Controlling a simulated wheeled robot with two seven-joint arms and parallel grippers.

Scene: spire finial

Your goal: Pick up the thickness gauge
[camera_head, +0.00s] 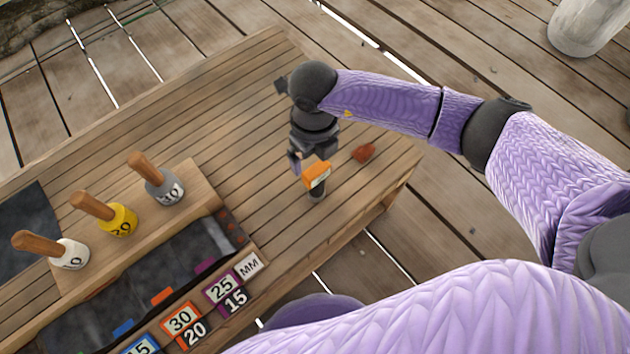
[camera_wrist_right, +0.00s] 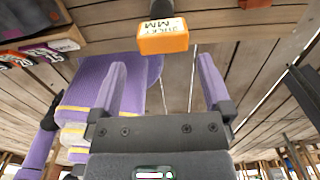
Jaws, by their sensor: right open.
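The thickness gauge (camera_head: 317,176) has an orange head with a pale label and a dark lower part, and stands on the plank table. In the right wrist view its orange, lettered head (camera_wrist_right: 163,38) shows at the top, just beyond the fingertips. My right gripper (camera_head: 304,163) points down right at the gauge in the head view and partly overlaps it. In the wrist view the right gripper (camera_wrist_right: 161,64) has its two purple fingers wide apart with nothing held between them. Whether a finger touches the gauge cannot be told. My left gripper is not in view.
A reddish-brown lump (camera_head: 363,152) lies close right of the gauge. Several wooden-handled, numbered weights, such as the yellow one (camera_head: 118,220), stand on a wooden block at left. A rack with number tiles (camera_head: 182,319) is at the front. The table behind is clear.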

